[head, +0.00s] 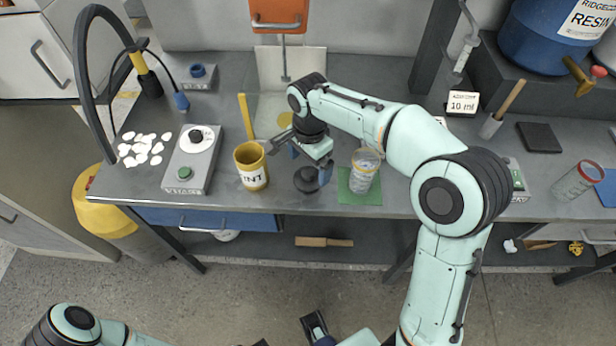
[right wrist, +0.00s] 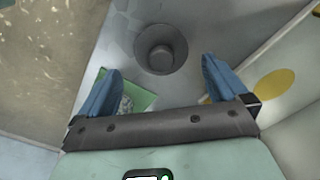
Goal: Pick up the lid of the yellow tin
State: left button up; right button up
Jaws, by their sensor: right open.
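The yellow tin (head: 251,167), with a white label, stands upright and open on the bench. To its right lies a dark grey round lid with a raised knob (head: 307,180); it also shows in the right wrist view (right wrist: 161,48). I cannot tell for sure that it belongs to the tin. My right gripper (head: 309,162) is open and empty above the bench by this lid. In the right wrist view the blue fingers are apart, with the lid ahead between them, untouched. My left arm shows at the bottom left; its jaws are not clear.
A labelled jar (head: 364,170) stands on a green mat (head: 350,195) close right of the lid. A grey box with a green button (head: 192,158) sits left of the tin. A flat yellow disc (head: 285,119) shows behind my gripper. The bench's front edge is close.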

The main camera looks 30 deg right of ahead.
aim_at(308, 173)
notch_tip(308, 173, down, 4)
jog(key=shift+w+a+f, duration=0.1)
jog(key=shift+f, duration=0.05)
jog(key=c, duration=0.9)
pick_arm(q)
jog(key=shift+f, duration=0.25)
pick_arm(e)
jog(key=shift+c, duration=0.2)
